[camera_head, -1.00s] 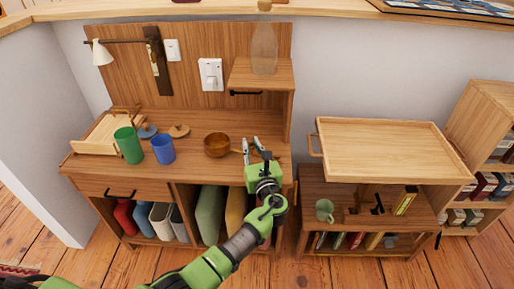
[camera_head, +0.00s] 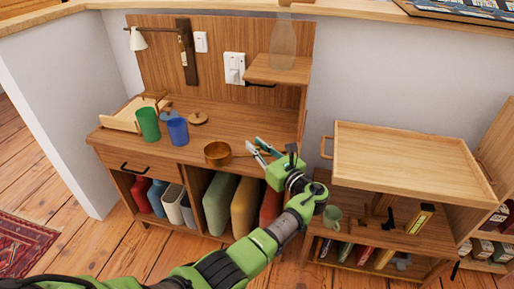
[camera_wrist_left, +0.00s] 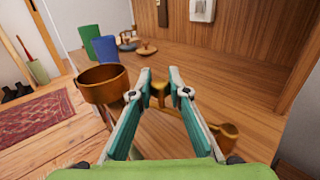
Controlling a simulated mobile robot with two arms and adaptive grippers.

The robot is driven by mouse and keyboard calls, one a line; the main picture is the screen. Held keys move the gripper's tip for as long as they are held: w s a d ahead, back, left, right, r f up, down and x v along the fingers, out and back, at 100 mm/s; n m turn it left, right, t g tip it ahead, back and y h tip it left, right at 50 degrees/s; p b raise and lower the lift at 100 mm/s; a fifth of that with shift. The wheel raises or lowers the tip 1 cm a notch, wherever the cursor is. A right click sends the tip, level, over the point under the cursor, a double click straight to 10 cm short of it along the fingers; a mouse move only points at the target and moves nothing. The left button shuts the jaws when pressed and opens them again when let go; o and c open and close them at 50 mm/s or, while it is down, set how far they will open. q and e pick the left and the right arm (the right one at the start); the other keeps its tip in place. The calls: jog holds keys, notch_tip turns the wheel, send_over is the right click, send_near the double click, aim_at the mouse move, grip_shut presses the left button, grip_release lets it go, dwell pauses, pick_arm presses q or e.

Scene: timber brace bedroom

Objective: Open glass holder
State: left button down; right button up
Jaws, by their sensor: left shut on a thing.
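No thing is plainly marked as the glass holder. A clear glass bottle (camera_head: 283,42) stands on a small wooden wall shelf (camera_head: 262,68) with a dark handle (camera_head: 260,85) under its front edge. My left gripper (camera_head: 262,148) is over the right front part of the wooden desk. In the left wrist view the pan (camera_wrist_left: 103,84) is just left of the fingers (camera_wrist_left: 160,78), near the desk's front edge. My right gripper is not in view.
A green cup (camera_head: 148,124), a blue cup (camera_head: 178,132) and a wooden tray (camera_head: 122,122) stand on the desk (camera_head: 195,108). A closed drawer (camera_head: 130,168) is below. A tray-topped side table (camera_head: 405,160) stands to the right, with a pale green mug (camera_head: 332,217) lower down.

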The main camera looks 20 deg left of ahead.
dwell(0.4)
pick_arm(q)
jog(key=c, duration=1.9)
grip_release()
notch_tip(320, 180, up, 10)
